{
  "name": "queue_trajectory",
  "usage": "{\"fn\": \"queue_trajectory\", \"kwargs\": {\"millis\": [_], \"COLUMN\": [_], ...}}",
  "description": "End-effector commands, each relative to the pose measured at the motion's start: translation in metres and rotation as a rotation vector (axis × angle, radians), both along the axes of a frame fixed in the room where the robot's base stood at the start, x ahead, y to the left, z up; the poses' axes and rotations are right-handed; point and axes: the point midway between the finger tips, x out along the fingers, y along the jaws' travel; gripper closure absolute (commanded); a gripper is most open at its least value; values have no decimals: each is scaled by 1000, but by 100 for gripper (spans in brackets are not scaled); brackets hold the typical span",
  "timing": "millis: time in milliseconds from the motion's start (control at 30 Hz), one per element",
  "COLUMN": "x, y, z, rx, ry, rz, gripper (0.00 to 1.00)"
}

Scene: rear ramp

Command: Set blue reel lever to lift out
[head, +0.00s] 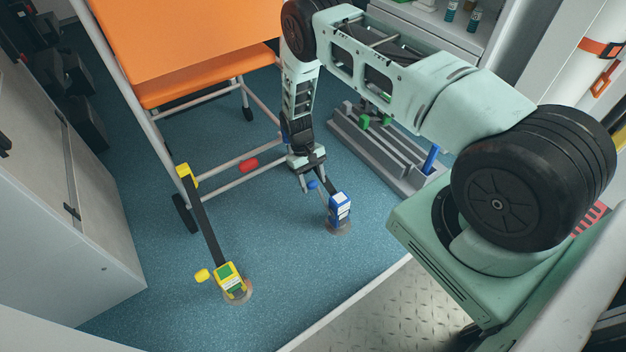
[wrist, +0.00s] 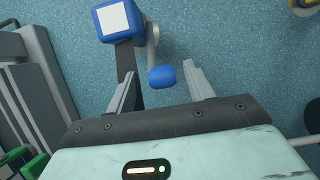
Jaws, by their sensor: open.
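The blue reel (head: 340,207) stands on the blue floor, with a pale label on its housing. In the wrist view the reel (wrist: 120,22) is at the top, left of centre. Its lever is a grey stem (wrist: 152,42) ending in a blue knob (wrist: 163,77); the knob also shows in the head view (head: 312,185). My gripper (head: 310,184) points down beside the reel. In the wrist view my gripper (wrist: 160,74) is open, with one finger on each side of the knob and visible gaps. A dark strap runs from the reel past the left finger.
A yellow reel (head: 231,284) stands left of the blue one, its black strap (head: 205,220) running up to the orange-seated chair's frame (head: 158,130). A grey rack (head: 385,150) lies behind at right. A white cabinet (head: 75,190) is at left. Floor between the reels is clear.

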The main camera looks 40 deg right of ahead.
Motion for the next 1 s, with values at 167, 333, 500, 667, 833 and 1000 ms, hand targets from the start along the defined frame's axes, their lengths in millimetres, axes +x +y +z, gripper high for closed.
{"fn": "queue_trajectory", "kwargs": {"millis": [167, 333, 500, 667, 833, 1000], "x": [15, 30, 46, 56, 62, 64], "y": [0, 0, 0, 0, 0, 0], "z": [38, 76, 111, 136, 149, 152], "rx": [0, 1, 0, 0, 0, 0], "ry": [-5, -4, -5, -4, -3, -2], "rz": [0, 0, 0, 0, 0, 0], "gripper": [47, 47, 47, 47, 47, 47]}}
